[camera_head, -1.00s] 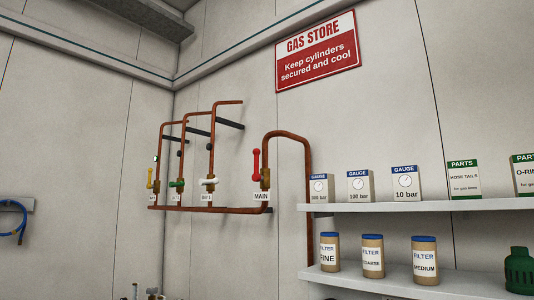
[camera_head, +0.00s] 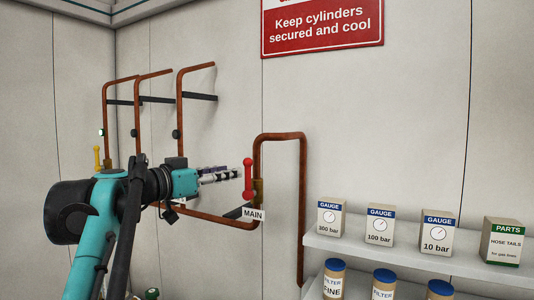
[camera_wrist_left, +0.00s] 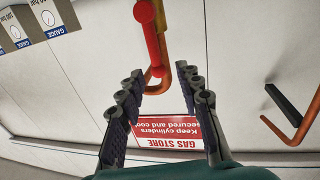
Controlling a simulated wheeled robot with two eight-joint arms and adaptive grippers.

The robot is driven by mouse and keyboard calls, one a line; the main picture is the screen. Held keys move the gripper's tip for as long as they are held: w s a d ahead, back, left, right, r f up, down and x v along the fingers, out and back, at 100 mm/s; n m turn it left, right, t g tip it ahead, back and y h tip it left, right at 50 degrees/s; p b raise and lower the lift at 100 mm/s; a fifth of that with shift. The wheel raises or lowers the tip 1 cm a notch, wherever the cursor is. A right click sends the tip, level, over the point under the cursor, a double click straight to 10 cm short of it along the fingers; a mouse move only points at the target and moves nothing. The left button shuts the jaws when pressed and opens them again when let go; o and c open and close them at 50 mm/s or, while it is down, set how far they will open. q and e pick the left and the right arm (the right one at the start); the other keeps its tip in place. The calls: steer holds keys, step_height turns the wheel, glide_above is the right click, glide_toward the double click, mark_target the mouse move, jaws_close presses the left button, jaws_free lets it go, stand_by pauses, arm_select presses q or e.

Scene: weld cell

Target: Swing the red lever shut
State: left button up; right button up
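The red lever (camera_head: 248,178) stands upright at the valve by the white MAIN label (camera_head: 253,214), on the copper pipework. My left gripper (camera_head: 239,173) comes in from the left, its fingertips close to the lever. In the left wrist view, whose picture is upside down, the gripper (camera_wrist_left: 160,78) is open, its two dark fingers spread apart. The red lever (camera_wrist_left: 153,38) runs down from the top there, its end near the gap between the fingertips. Whether a finger touches it I cannot tell. My right gripper is not in view.
Copper pipes (camera_head: 205,217) run along the wall, with a yellow lever (camera_head: 97,157) at far left. My left arm hides the other valves. A white shelf (camera_head: 400,256) with gauge boxes and filter jars stands right of the MAIN valve. A red sign (camera_head: 322,27) hangs above.

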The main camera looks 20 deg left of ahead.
mark_target(246, 167)
arm_select(q)
steer(key=x, duration=0.2)
steer(key=p+x, duration=0.1)
steer(key=x, duration=0.4)
steer(key=shift+w+d+r, duration=0.25)
steer(key=shift+w+d, duration=0.05)
steer(key=shift+d, duration=0.15)
steer(key=shift+s, duration=0.1)
steer(key=shift+c, duration=0.4)
jaws_close()
